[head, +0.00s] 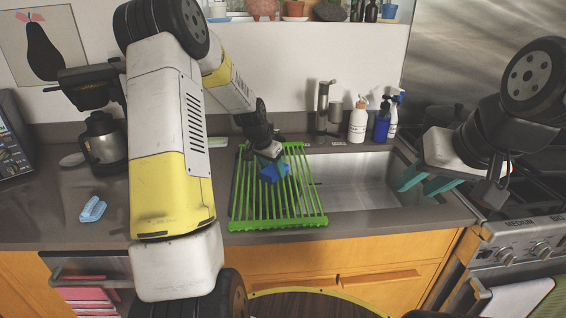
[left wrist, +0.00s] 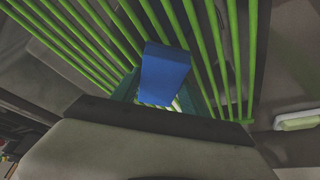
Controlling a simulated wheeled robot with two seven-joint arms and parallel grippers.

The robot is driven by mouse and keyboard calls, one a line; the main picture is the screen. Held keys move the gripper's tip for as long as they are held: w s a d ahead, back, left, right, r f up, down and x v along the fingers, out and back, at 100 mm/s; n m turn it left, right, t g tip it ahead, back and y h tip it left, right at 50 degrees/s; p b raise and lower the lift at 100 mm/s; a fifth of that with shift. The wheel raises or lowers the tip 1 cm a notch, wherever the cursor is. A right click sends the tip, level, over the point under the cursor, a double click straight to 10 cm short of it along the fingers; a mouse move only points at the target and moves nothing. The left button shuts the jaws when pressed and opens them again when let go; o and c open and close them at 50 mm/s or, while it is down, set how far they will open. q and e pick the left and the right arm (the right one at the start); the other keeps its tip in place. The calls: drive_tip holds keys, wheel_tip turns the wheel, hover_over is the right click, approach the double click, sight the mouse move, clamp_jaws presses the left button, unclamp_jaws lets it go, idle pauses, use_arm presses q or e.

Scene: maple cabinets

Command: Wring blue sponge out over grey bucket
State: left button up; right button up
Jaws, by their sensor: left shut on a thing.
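The blue sponge (head: 273,172) is a deep-blue block held over the green drying rack (head: 237,210). My left gripper (head: 269,158) is shut on it, pointing down. In the left wrist view the sponge (left wrist: 165,72) sits between the teal fingers with the green bars behind it; I cannot tell whether it touches them. My right gripper (head: 424,181) is empty near the sink's right edge, its teal fingers apart. I make out no grey bucket in either view.
The sink basin (head: 352,180) looks empty, right of the rack. A white bottle (head: 357,122) and a blue spray bottle (head: 382,122) stand behind it. A light-blue item (head: 92,209) lies on the left counter, near a kettle-like pot (head: 103,140). A stove is at right.

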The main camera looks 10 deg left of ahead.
use_arm(q)
drive_tip(key=shift+r, duration=3.95)
